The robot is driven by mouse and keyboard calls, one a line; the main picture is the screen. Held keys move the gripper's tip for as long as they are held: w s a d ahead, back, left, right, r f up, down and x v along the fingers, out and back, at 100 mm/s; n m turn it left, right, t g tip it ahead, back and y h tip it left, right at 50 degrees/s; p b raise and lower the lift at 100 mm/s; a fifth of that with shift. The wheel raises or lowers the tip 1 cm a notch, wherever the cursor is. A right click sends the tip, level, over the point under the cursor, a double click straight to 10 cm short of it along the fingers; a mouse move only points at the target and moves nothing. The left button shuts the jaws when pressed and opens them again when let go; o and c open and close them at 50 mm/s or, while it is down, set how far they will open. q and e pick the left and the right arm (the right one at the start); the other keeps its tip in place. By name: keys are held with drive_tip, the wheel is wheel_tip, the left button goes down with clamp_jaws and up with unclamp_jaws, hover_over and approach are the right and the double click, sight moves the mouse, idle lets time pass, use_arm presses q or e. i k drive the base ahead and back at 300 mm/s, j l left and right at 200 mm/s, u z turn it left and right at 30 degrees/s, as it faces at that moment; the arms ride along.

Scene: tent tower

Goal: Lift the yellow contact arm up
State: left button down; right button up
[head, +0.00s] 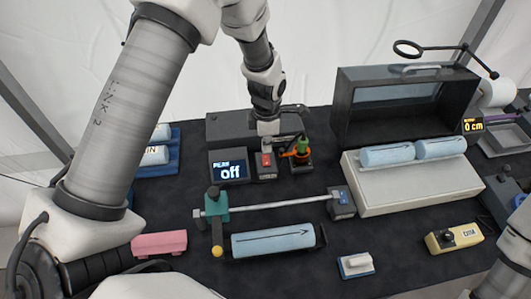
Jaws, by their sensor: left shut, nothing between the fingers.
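The yellow contact arm (217,236) hangs from a teal block (215,206) at the left end of a long metal rod (280,203). It points toward the front of the table and ends in a yellow ball. My left gripper (267,147) is shut and empty. It is at the back, above or beside a small box with a red switch (265,161), well behind the contact arm. I cannot tell whether it touches the box. My right gripper is out of view.
A display reading "off" (229,168) stands left of the switch box. An orange and green device (301,151) is on its right. A blue cylinder (272,242) lies just right of the contact arm. A pink block (159,244) lies left. Dark table shows in front.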

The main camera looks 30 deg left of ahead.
sight(218, 249)
drive_tip(key=k, duration=1.5)
